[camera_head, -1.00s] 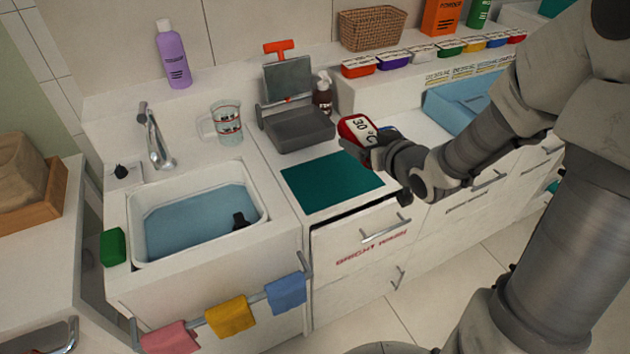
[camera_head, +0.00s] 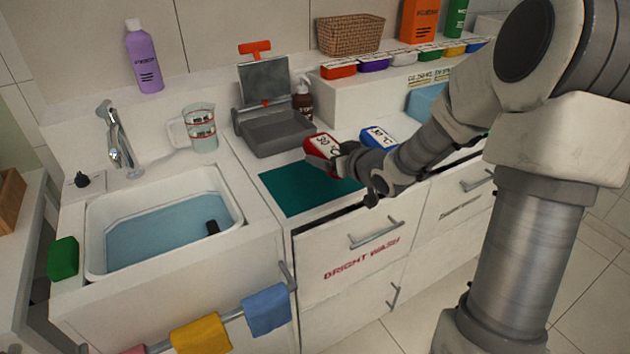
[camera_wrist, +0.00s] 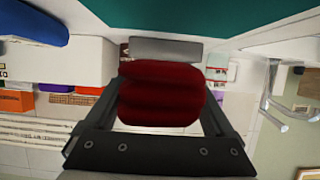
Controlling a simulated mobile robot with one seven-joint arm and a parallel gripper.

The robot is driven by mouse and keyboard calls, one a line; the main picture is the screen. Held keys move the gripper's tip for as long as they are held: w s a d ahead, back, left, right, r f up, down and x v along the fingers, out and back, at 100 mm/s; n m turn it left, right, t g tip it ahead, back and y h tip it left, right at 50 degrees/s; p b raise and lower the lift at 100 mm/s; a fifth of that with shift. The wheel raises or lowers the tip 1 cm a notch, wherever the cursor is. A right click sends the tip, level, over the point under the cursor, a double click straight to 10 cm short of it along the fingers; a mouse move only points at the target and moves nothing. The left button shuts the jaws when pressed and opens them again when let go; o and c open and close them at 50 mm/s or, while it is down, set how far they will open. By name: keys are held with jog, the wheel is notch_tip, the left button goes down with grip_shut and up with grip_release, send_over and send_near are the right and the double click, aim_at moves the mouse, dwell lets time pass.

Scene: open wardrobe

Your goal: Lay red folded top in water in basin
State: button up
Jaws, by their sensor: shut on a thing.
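My gripper (camera_head: 343,152) is shut on the red folded top (camera_head: 319,145), which has a white label reading 30. I hold it above the counter, by the right part of the teal mat. In the wrist view the red folded top (camera_wrist: 160,95) sits between the two fingers of my gripper (camera_wrist: 160,92). The white basin (camera_head: 97,230) is at the left, apart from my gripper.
The teal mat (camera_head: 300,192) lies between basin and gripper. A grey tray with an upright panel (camera_head: 275,132), a measuring jug (camera_head: 200,130) and a tap (camera_head: 120,145) stand behind. A blue folded item (camera_head: 378,137) lies right of my gripper. The Bright Wash drawer (camera_head: 350,245) is slightly open.

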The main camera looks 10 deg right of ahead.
aim_at(315, 180)
jog(key=w+a+f, duration=0.1)
jog(key=w+a+f+b, duration=0.1)
jog(key=shift+w+a+f, duration=0.15)
jog(key=shift+w+a, duration=0.15)
jog(key=shift+f+b, duration=0.75)
jog(key=shift+f, duration=1.2)
jog(key=shift+f, duration=0.25)
jog(key=o, duration=1.1)
jog(key=shift+r, duration=0.1)
